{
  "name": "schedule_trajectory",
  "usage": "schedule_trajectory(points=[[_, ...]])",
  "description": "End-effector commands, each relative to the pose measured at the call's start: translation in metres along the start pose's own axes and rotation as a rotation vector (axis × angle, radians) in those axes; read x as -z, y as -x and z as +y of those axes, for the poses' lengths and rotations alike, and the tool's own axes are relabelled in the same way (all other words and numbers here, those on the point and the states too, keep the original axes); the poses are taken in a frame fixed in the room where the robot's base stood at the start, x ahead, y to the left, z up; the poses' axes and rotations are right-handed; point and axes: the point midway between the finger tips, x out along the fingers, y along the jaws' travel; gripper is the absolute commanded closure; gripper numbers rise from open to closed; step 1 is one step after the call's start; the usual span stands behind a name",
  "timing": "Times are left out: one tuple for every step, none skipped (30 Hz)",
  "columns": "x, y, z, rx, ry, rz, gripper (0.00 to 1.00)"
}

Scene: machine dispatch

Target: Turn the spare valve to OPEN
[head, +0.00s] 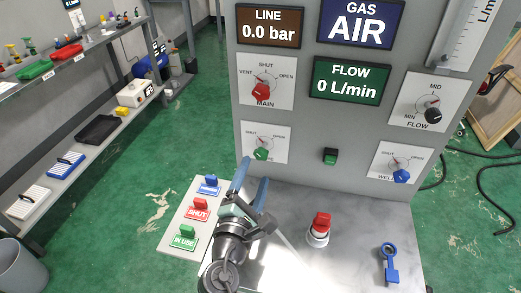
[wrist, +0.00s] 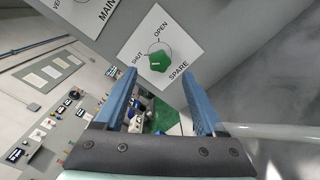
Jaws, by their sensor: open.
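The spare valve is a green knob (head: 261,153) on a white plate (head: 280,138), low on the left of the grey panel. In the wrist view the green knob (wrist: 160,62) sits on its plate (wrist: 183,50) marked SHUT, OPEN and SPARE. A pale mark on the knob appears to point toward SHUT. My gripper (head: 252,180) is open and empty, in front of and below the knob in the head view. In the wrist view its blue fingers (wrist: 163,85) are spread, with the knob beyond them and between their lines. They do not touch it. The head view partly hides the plate's lettering.
The red main valve (head: 261,91) is above. The flow knob (head: 433,115) and blue well knob (head: 402,176) are at right. A red knob (head: 321,222) and blue key-shaped piece (head: 390,262) are on the metal bench. Tags, including red SHUT (head: 197,213), lie left of my arm.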

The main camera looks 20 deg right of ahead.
Motion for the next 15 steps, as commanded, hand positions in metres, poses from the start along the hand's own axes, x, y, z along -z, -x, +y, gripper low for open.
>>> schedule_trajectory(points=[[-0.002,-0.012,0.001,0.001,-0.001,-0.003,0.28],[-0.002,-0.018,0.001,0.0,-0.001,-0.003,0.28],[-0.002,-0.026,0.001,0.001,-0.002,-0.003,0.28],[-0.001,-0.032,0.001,0.001,-0.002,-0.002,0.28],[-0.001,-0.037,0.001,-0.001,-0.003,-0.002,0.28],[-0.001,-0.043,0.001,0.0,-0.002,-0.002,0.28],[-0.001,-0.048,0.001,0.0,-0.002,-0.002,0.28],[-0.001,-0.052,0.001,0.001,-0.002,-0.002,0.28],[-0.001,-0.058,0.0,0.0,-0.002,-0.002,0.28],[-0.001,-0.061,0.0,0.0,-0.002,-0.002,0.28],[0.0,-0.064,0.0,0.0,-0.002,-0.002,0.28],[-0.001,-0.067,0.0,-0.001,-0.003,-0.002,0.28],[0.0,-0.07,0.0,0.0,-0.002,-0.001,0.28],[0.0,-0.071,0.0,0.0,-0.002,-0.001,0.28],[0.0,-0.073,0.0,0.0,-0.003,-0.001,0.28]])
